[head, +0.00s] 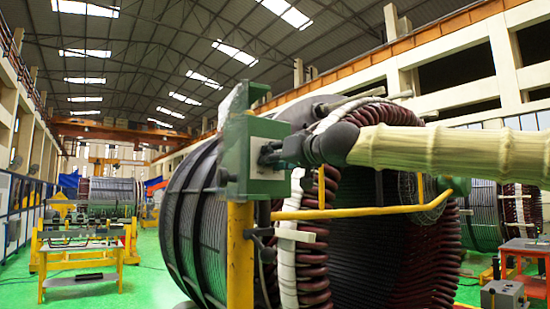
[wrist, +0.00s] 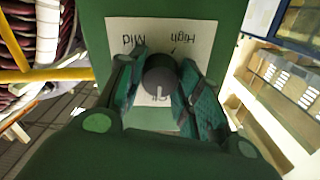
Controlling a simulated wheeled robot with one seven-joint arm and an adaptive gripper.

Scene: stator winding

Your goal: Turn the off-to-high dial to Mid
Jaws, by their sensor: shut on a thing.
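A green control box (head: 239,150) stands on a yellow post in the head view. Its pale label plate (wrist: 200,38) appears upside down in the wrist view, with "Mid" at upper left and "High" at upper right. A third label lower down is mostly hidden behind the dial. The dark round dial (wrist: 160,72) sits mid-plate, with a short pale mark at its lower edge, towards that hidden label. My gripper (wrist: 163,80) is shut on the dial, one green finger on each side. In the head view my gripper (head: 270,154) reaches the box face from the right.
A yellow rail (head: 350,212) runs right from the post, below my arm. A large stator with dark red coils (head: 318,255) stands close behind the box. A grey-topped workbench (head: 80,280) is at left on open green floor.

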